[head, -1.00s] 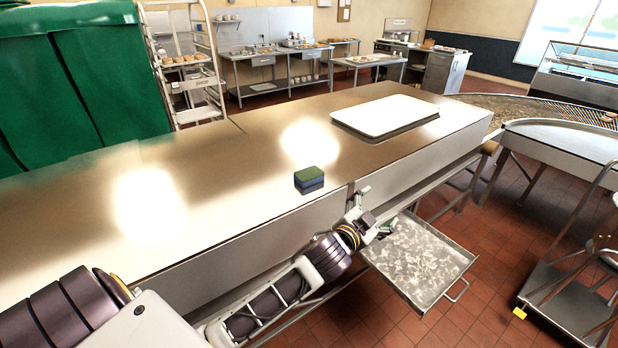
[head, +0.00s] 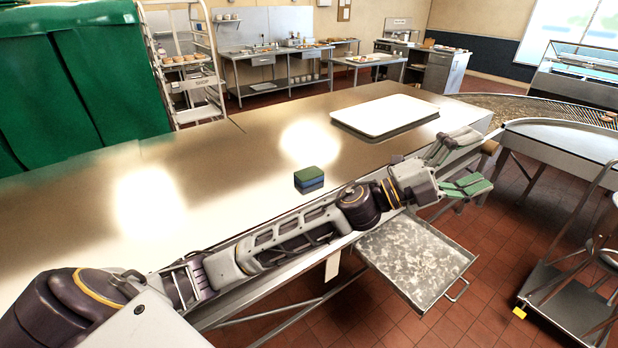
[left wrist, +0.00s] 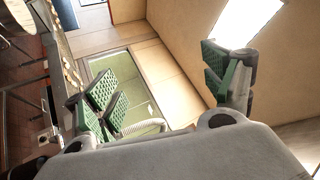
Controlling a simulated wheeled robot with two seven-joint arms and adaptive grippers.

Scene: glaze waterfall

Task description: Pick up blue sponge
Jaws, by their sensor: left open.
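The blue sponge (head: 309,184) has a green top layer and lies flat on the steel counter (head: 230,180) near its front edge in the head view. A faint reflection shows under it. My left gripper (head: 468,165) is open and empty, with green pads on its fingers. It is to the right of the sponge, at the counter's front edge near the right end. The left wrist view shows the open fingers (left wrist: 165,85) with walls and a window beyond, and no sponge. My right gripper is not seen.
A white board (head: 385,116) lies on the counter behind my left gripper. A metal tray (head: 415,262) sticks out below the counter front. A steel cart (head: 565,300) stands at the lower right. The counter around the sponge is clear.

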